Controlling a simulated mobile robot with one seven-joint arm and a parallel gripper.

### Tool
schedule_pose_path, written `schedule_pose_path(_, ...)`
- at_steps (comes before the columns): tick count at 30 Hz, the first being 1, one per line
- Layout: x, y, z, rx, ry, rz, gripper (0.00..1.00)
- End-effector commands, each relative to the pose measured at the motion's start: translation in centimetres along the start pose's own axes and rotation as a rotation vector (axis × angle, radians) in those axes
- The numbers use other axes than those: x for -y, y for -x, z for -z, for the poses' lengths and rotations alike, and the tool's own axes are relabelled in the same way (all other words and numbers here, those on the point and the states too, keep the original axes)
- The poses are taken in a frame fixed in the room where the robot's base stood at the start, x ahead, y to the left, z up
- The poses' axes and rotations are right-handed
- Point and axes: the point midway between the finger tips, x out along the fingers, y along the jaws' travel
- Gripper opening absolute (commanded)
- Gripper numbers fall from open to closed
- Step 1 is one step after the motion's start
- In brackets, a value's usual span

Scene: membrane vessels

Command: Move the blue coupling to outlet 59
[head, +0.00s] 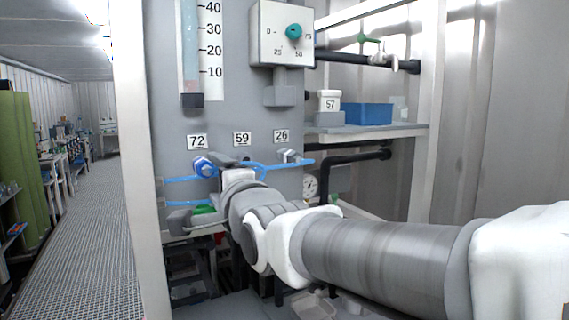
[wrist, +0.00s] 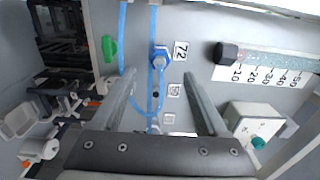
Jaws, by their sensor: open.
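The blue coupling (head: 204,167) sits on the panel at the outlet under label 72 (head: 197,142). In the wrist view the coupling (wrist: 160,58) lies ahead, beyond and between the fingertips, with a blue hose running from it. Outlet 59 is marked by its label (head: 242,138); in the wrist view a bare dark hole (wrist: 156,94) shows beside that label. My gripper (wrist: 159,77) is open and empty, its two fingers on either side of the coupling's line. In the head view my gripper partly covers the panel below the labels.
A fitting (head: 288,156) stands under label 26 (head: 281,135). A green valve handle (wrist: 109,48) lies left of my left finger in the wrist view. A gauge tube (wrist: 270,60) and a control box (wrist: 252,124) project on the right. Blue hoses cross the panel.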

Motion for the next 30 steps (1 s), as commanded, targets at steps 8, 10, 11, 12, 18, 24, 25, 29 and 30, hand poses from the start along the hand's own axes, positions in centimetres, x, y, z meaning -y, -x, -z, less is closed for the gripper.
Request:
schedule_pose_path(8, 0.2, -1.1, 0.0, -0.001, 0.0, -0.002, 0.76)
schedule_pose_path(10, 0.2, -2.0, 0.1, -0.001, 0.0, -0.004, 0.76)
schedule_pose_path(11, 0.2, -2.4, 0.1, -0.002, -0.001, -0.004, 0.76)
schedule_pose_path(12, 0.3, -3.0, 0.1, -0.002, -0.001, -0.004, 0.76)
schedule_pose_path(18, -0.2, -5.9, 0.1, -0.001, 0.0, -0.001, 0.76)
schedule_pose_path(24, -0.1, -8.0, 0.0, -0.001, 0.001, 0.0, 0.76)
schedule_pose_path(25, -0.1, -8.2, 0.0, -0.001, 0.001, 0.0, 0.76)
schedule_pose_path(29, -0.1, -8.8, 0.0, 0.0, 0.001, -0.001, 0.76)
schedule_pose_path(30, 0.0, -8.9, 0.0, -0.001, 0.001, 0.0, 0.76)
